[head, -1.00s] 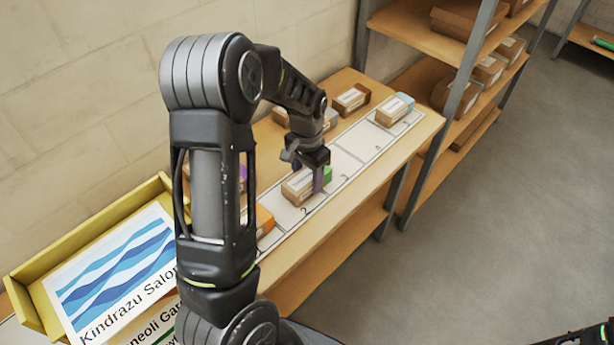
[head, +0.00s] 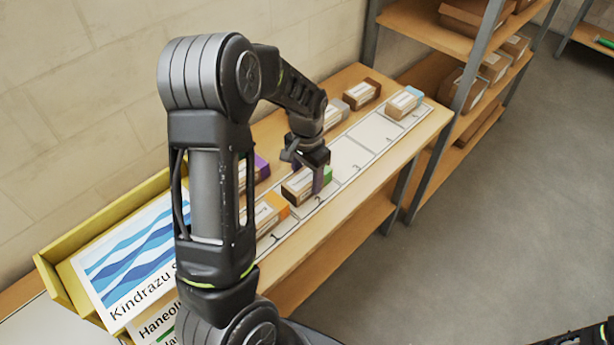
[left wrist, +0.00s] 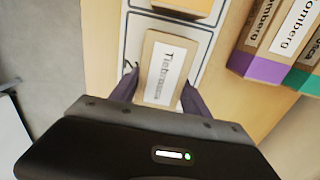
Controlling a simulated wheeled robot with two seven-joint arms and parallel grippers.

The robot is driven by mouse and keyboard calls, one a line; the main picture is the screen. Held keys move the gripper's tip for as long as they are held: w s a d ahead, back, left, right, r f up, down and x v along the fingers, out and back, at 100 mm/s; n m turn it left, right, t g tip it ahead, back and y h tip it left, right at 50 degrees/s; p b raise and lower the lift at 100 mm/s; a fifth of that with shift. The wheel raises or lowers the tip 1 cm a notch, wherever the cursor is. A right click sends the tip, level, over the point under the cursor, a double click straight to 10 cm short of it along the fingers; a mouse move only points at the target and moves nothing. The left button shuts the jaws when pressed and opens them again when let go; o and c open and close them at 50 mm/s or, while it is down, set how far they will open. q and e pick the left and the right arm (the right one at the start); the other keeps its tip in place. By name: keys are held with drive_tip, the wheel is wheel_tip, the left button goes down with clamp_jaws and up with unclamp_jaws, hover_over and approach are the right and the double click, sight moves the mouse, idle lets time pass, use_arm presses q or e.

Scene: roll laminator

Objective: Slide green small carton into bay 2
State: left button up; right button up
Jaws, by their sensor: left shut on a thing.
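The green small carton (head: 297,185) is a brown box with a white label and a green end. It is in the numbered strip (head: 352,152) at the bay marked 2, beside the orange-ended carton (head: 270,211) in bay 1. My left gripper (head: 318,178) is shut on it near its green end, pointing down. In the left wrist view the carton (left wrist: 164,68) lies between the two fingers, label up, inside a bay outline. The gripper hides its near end there. I cannot tell whether its underside touches the strip.
A purple-ended carton (head: 261,168) and others stand behind the strip along the wall. A blue-ended carton (head: 404,102) sits at the strip's far end. Bays from 3 on toward it look empty. A yellow bin (head: 60,262) is at left, a shelf rack (head: 470,62) at right.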

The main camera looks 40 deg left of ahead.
sight(307, 176)
use_arm(q)
drive_tip(key=o, duration=1.2)
drive_tip(key=shift+s, duration=0.15)
drive_tip(key=o, duration=0.3)
drive_tip(key=shift+o, duration=0.4)
drive_tip(key=shift+o, duration=0.2)
drive_tip(key=o, duration=0.4)
drive_tip(key=shift+r+p, duration=2.1)
drive_tip(key=shift+r, duration=0.9)
